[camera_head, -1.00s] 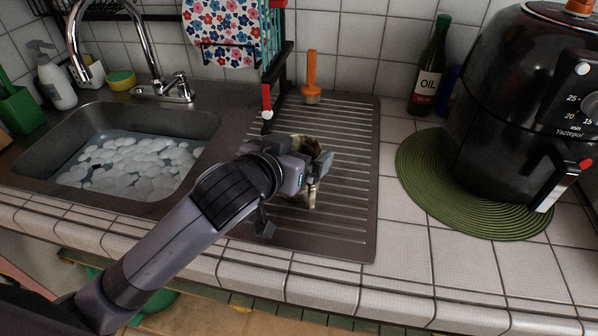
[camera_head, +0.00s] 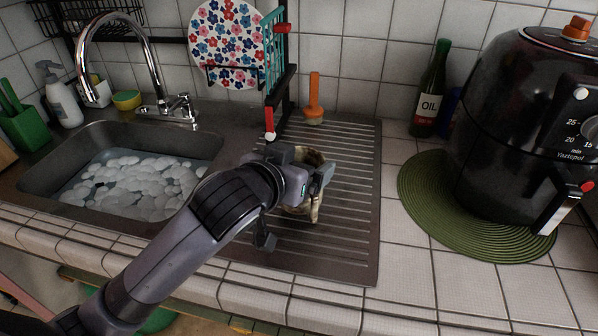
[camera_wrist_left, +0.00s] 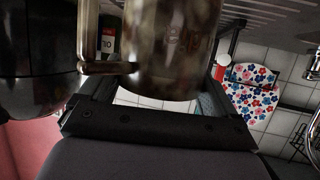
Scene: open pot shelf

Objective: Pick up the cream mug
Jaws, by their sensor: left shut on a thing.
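The cream mug (camera_head: 303,213) is at the middle of the metal drainboard, mostly hidden behind my left gripper. Its surface looks brownish and mottled, with a dark opening at the top. My left gripper (camera_head: 314,180) is shut on the mug. In the left wrist view the mug (camera_wrist_left: 172,50) fills the space between the fingers, with its handle (camera_wrist_left: 92,42) on the left side. I cannot tell whether the mug's base touches the drainboard. My right gripper is not in view.
The ribbed drainboard (camera_head: 345,240) is otherwise clear around the mug. A sink (camera_head: 205,146) with white stones lies left. An orange-handled brush (camera_head: 314,98) and dish rack (camera_head: 272,95) stand behind. An oil bottle (camera_head: 428,95), green mat (camera_head: 425,205) and black air fryer (camera_head: 500,120) are right.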

